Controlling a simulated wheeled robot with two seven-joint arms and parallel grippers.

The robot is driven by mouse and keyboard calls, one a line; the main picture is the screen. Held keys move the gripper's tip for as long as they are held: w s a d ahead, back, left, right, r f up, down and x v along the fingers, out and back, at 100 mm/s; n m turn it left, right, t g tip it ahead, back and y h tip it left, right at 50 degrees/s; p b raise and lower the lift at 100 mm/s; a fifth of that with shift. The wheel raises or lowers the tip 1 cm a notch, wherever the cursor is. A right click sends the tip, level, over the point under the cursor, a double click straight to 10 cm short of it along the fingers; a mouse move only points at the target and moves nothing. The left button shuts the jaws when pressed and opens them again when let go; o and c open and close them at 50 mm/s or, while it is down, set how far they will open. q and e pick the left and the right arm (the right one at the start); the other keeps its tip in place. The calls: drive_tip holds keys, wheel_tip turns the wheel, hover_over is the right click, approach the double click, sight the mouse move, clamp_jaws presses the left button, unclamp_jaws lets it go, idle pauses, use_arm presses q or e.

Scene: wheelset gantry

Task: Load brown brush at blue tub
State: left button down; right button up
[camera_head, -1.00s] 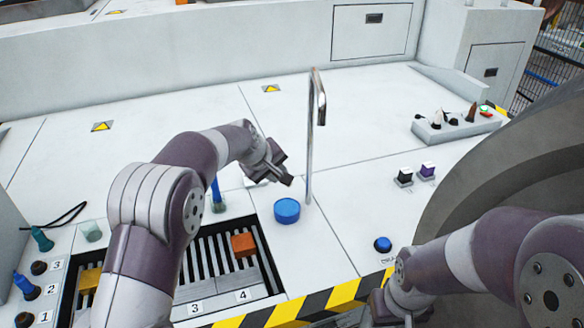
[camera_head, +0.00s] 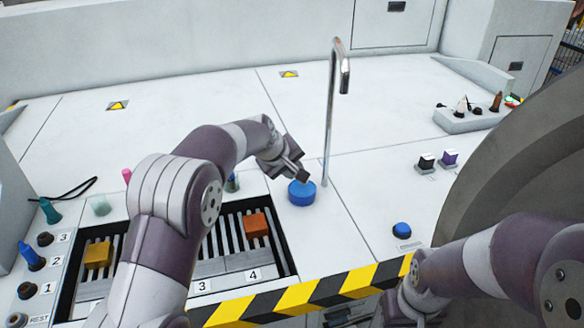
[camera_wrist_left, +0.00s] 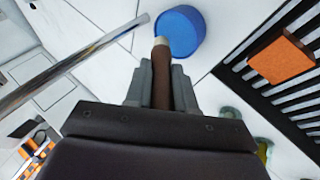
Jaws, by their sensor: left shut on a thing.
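The blue tub (camera_head: 301,193) is a short round pot on the white deck, just right of the slatted tray and left of the metal post's foot. My left gripper (camera_head: 300,176) is above its far rim. In the left wrist view the left jaws (camera_wrist_left: 162,84) are shut on the brown brush (camera_wrist_left: 161,72). The brush's pale tip points toward the blue tub (camera_wrist_left: 180,34) and overlaps its edge there; I cannot tell whether they touch. The brush is hidden in the head view. My right arm is low at the right; its jaws cannot be made out.
A thin metal post (camera_head: 332,115) with a bent top stands close behind the tub. The slatted tray (camera_head: 225,262) holds an orange block (camera_head: 256,225) and a yellow block (camera_head: 98,254). A blue button (camera_head: 402,230) and a holder (camera_head: 472,121) stand to the right. The rear deck is mostly clear.

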use_arm(q)
drive_tip(key=shift+f+b, duration=0.45)
drive_tip(key=shift+f, duration=0.3)
idle(1.2)
wheel_tip(320, 180, up, 7)
drive_tip(key=p, duration=0.7)
drive_tip(key=shift+r, duration=0.15)
drive_tip(key=shift+f, duration=0.2)
wheel_tip(320, 180, down, 8)
drive_tip(key=b, duration=0.7)
drive_tip(key=shift+r+b, duration=0.25)
drive_tip(key=shift+b, duration=0.05)
drive_tip(key=shift+r+p, duration=0.45)
drive_tip(key=shift+r, duration=0.05)
